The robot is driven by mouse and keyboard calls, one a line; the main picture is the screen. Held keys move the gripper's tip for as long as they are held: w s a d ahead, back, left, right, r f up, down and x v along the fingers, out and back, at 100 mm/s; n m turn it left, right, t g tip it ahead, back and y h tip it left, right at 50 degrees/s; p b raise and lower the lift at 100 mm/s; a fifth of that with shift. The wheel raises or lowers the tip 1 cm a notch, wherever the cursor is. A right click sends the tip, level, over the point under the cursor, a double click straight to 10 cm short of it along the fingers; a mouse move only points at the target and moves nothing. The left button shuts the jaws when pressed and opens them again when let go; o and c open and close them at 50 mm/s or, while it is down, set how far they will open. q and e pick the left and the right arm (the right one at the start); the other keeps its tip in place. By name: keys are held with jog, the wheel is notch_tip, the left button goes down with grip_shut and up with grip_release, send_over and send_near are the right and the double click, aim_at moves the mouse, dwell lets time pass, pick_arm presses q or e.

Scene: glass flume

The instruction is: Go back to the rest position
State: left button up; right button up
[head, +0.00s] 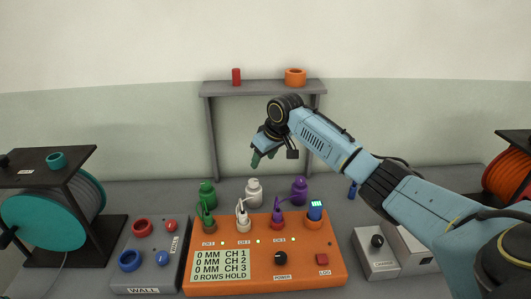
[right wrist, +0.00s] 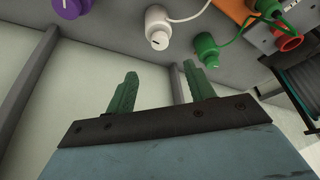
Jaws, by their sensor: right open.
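My right gripper (head: 262,160) is raised above the back of the bench in the head view, below the grey shelf's board. Its green fingers (right wrist: 158,90) stand well apart in the right wrist view, with nothing between them. My left gripper is not in view. Below the right gripper stand a green bottle (head: 208,193), a white bottle (head: 254,191) and a purple bottle (head: 299,190) in a row; the gripper touches none of them. The white bottle also shows in the right wrist view (right wrist: 159,27).
An orange control box (head: 318,262) with plugged cables sits at the front. A grey shelf (head: 262,88) stands behind, bearing a red cylinder (head: 236,77) and an orange ring (head: 295,77). A teal reel (head: 45,222) is left, an orange reel (head: 507,172) right. Grey boxes (head: 376,255) stand under my right arm.

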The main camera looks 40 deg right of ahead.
jog(key=shift+s+r, duration=0.25)
jog(key=shift+r, duration=0.3)
jog(key=shift+r, duration=0.1)
